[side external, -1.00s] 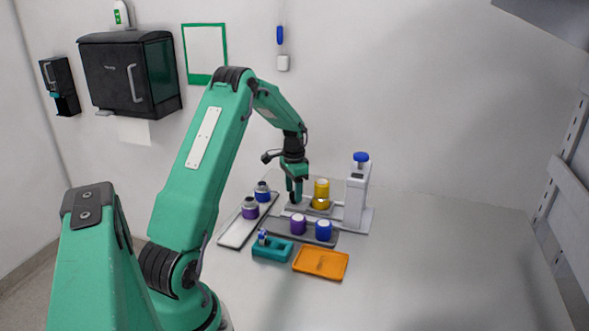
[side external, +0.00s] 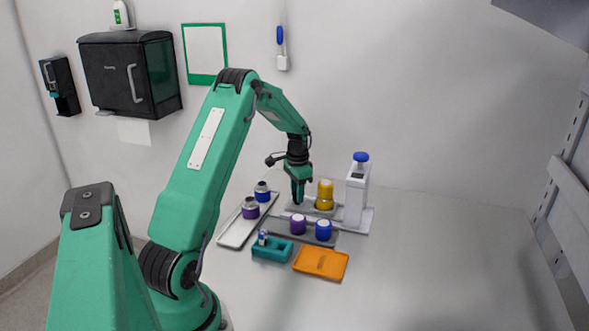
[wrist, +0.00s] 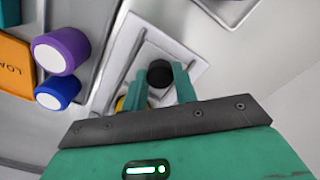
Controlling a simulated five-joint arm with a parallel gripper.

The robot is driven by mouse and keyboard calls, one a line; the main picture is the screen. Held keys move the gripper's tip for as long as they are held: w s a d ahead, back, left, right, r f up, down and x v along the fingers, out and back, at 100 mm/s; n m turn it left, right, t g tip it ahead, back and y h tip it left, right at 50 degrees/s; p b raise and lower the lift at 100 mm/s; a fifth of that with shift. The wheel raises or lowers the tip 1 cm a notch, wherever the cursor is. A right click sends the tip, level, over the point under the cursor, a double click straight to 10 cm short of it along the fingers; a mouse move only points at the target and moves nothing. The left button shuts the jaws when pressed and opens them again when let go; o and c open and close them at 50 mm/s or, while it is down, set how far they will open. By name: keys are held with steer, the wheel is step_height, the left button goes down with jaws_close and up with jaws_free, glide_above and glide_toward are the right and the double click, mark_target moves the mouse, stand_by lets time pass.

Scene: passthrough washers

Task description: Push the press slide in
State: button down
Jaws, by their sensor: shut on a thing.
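The white press (side external: 355,197) with a blue knob on top stands at the back right of the work area. Its grey slide (side external: 300,208) lies on the press base and carries a yellow cup (side external: 325,196), just left of the press column. My gripper (side external: 298,199) points down at the slide's left end. In the wrist view, my gripper's fingers (wrist: 162,86) are on either side of a round black knob (wrist: 160,73) and shut on it. The yellow cup (wrist: 120,103) is mostly hidden behind my gripper there.
A purple cup (side external: 298,225) and a blue cup (side external: 323,230) stand on a grey tray in front of the press. A teal holder (side external: 272,250) and an orange tray (side external: 321,263) lie nearer. A metal tray (side external: 238,233) with two jars is at left. The right side is clear.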

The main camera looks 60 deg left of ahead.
steer(key=w+d, duration=0.4)
steer(key=shift+w+d, duration=0.3)
steer(key=c, duration=1.1)
jaws_free()
steer(key=shift+r, duration=0.1)
steer(key=shift+r, duration=3.85)
